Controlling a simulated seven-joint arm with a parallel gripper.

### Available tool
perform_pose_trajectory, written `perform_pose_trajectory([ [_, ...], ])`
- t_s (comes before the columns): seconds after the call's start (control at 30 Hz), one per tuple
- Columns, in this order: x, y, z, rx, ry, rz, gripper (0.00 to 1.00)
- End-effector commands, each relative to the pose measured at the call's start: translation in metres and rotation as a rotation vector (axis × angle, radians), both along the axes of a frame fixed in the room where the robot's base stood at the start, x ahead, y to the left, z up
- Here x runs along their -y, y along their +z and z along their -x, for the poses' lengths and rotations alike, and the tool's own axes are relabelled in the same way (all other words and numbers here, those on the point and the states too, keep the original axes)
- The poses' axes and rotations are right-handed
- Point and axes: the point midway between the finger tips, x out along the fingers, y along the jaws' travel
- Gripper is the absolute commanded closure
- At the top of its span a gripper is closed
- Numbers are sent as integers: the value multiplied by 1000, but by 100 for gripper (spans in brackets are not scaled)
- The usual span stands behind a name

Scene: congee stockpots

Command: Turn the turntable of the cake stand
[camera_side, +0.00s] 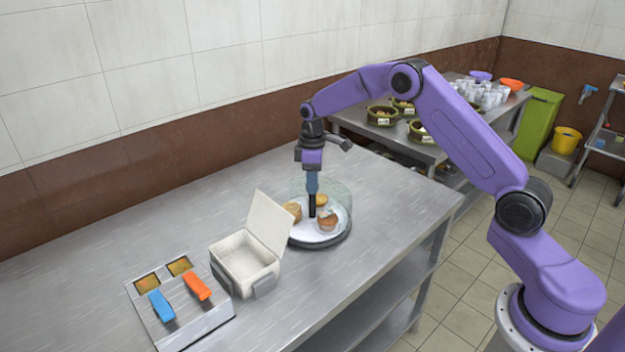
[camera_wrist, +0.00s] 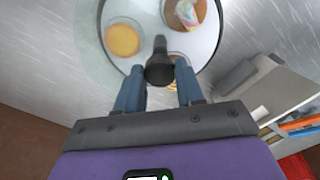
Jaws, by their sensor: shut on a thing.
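The cake stand has a round white turntable (camera_side: 309,236) on a dark base (camera_side: 335,241), near the middle of the steel table. A clear, faint glass cover (camera_side: 343,190) shows around the back of the plate. My gripper (camera_side: 312,192) points down over the stand, with its fingers shut on a black upright handle (camera_side: 312,207). In the wrist view the handle (camera_wrist: 159,68) lies between the blue fingers, over the plate (camera_wrist: 150,14). The handle's lower end is hard to make out.
An open white box (camera_side: 245,260) with a raised lid stands close left of the stand. A tray (camera_side: 170,322) with blue and orange handled items lies at the front left. The table is clear behind the stand and at the far left.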

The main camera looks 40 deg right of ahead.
Motion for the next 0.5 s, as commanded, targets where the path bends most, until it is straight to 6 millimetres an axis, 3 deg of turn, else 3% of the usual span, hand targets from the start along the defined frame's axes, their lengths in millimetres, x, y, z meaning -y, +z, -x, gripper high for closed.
perform_pose_trajectory([
  [0.5,-1,1,0,1,-157,0,100],
])
